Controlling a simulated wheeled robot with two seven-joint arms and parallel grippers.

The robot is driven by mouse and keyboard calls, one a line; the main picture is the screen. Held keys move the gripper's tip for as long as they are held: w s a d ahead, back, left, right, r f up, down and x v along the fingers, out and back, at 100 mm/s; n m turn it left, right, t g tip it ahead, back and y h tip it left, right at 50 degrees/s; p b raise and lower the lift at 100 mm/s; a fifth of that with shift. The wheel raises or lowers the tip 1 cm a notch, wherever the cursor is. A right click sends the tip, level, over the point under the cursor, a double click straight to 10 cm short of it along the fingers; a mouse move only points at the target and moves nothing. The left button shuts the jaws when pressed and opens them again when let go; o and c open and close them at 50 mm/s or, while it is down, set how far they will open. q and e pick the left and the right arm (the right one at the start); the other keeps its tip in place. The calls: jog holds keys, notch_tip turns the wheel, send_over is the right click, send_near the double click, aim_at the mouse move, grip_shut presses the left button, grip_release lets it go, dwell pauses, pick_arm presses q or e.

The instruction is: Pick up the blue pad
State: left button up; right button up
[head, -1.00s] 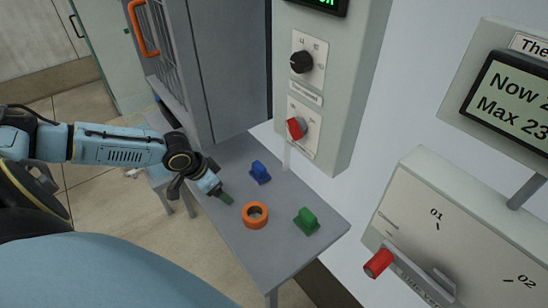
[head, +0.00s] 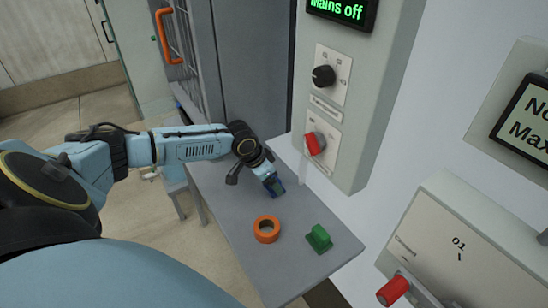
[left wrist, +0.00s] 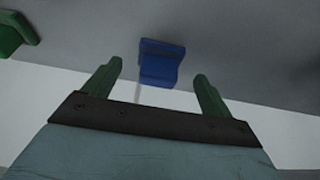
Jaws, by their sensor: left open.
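The blue pad (left wrist: 160,64) shows in the left wrist view on the grey table, just beyond and between the two green fingertips. In the head view most of it is hidden by my left gripper (head: 275,186), which is over the pad's place on the table. My left gripper also shows in the left wrist view (left wrist: 158,82); its fingers are apart with nothing held between them. I cannot tell whether a finger touches the pad. My right gripper is not in view.
An orange ring (head: 267,229) and a green pad (head: 319,238) stand on the grey table (head: 222,205). A control box (head: 350,140) with a black knob (head: 323,75) and a red knob (head: 315,143) overhangs the table's back edge. A grey cabinet (head: 250,70) stands behind.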

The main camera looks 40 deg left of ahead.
aim_at(270, 191)
pick_arm(q)
jog(key=shift+w+d+f+b, duration=0.15)
jog(key=shift+w+f, duration=0.4)
jog(key=shift+f, duration=0.15)
jog(key=shift+w+d+f+b, duration=0.15)
jog(key=shift+w+f, duration=0.35)
jog(key=shift+f, duration=0.2)
jog(key=c, duration=1.1)
